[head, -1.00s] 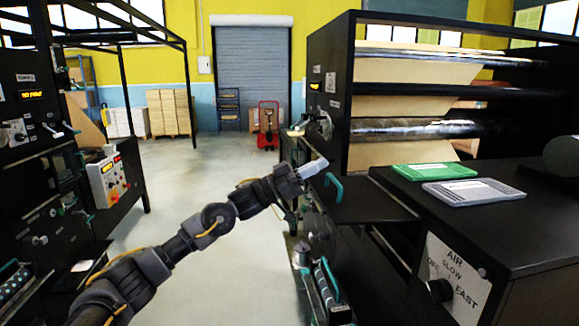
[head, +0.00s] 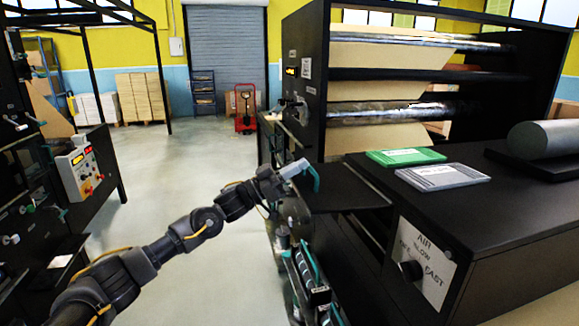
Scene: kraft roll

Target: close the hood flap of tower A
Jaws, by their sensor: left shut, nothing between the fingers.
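A flat black panel (head: 345,196) sticks out level from the front of the black machine on the right. A teal handle (head: 315,179) stands at its left edge. It looks like the hood flap, but I see no readable tower A label on it. My left gripper (head: 303,163) is shut and empty, with its pale fingertips right at the top of the teal handle. I cannot tell whether they touch it. My right gripper is out of view.
A green pad (head: 405,156) and a grey pad (head: 442,176) lie on the machine top, left of a grey roller (head: 545,139). An AIR dial plate (head: 424,262) is on its front. A control box (head: 78,172) is at left. The aisle floor is clear.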

